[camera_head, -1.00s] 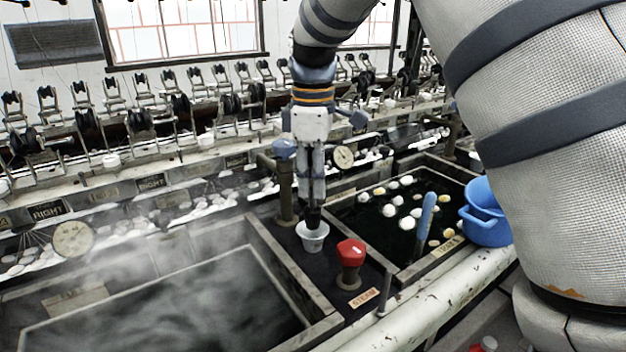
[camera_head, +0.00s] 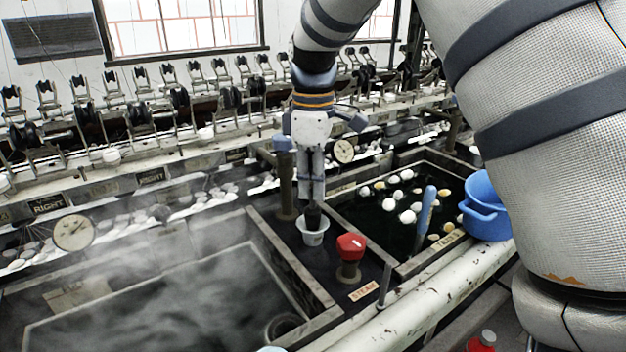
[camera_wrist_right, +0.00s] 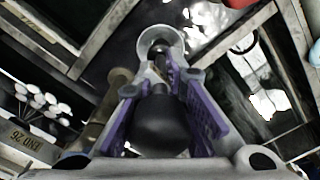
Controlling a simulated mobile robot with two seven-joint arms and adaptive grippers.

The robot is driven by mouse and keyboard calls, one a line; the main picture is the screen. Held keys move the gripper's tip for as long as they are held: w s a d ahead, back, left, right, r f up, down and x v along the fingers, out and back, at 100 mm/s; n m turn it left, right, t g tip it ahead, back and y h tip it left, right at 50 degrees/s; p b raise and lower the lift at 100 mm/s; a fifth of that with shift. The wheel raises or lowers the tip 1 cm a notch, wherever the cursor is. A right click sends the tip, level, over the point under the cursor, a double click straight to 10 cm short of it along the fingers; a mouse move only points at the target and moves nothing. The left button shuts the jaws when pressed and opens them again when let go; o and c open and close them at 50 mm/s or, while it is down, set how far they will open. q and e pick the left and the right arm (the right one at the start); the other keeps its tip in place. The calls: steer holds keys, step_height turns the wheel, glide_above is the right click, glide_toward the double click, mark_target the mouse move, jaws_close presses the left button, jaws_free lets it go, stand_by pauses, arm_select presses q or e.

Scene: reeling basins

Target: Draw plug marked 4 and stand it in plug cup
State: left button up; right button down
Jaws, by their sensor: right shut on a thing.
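My right gripper (camera_head: 312,196) points straight down between the two basins, with its fingers shut on a dark plug (camera_head: 313,216). In the right wrist view the black plug (camera_wrist_right: 165,125) sits between the purple finger pads. The white plug cup (camera_head: 313,236) stands on the dark ledge directly below the gripper. The plug's lower end is at or inside the cup's mouth; whether it touches the bottom is hidden. The cup's pale rim (camera_wrist_right: 172,33) shows beyond the fingertips in the wrist view. I cannot read a number on the plug. My left gripper is out of view.
A red steam knob (camera_head: 350,246) stands close to the cup's right. A post with a blue-grey top (camera_head: 285,145) rises just behind left. A steaming basin (camera_head: 318,287) lies left, a cocoon basin (camera_head: 398,168) right. A blue-handled tool (camera_head: 428,205) and blue bucket (camera_head: 487,218) stand farther right.

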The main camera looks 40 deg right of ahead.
steer(key=shift+f, duration=0.15)
steer(key=shift+f, duration=0.5)
steer(key=shift+f, duration=0.75)
stand_by(0.6)
steer(key=c, duration=1.6)
jaws_free()
steer(key=shift+o, duration=0.2)
step_height(320, 180, up, 12)
steer(key=shift+r, duration=0.1)
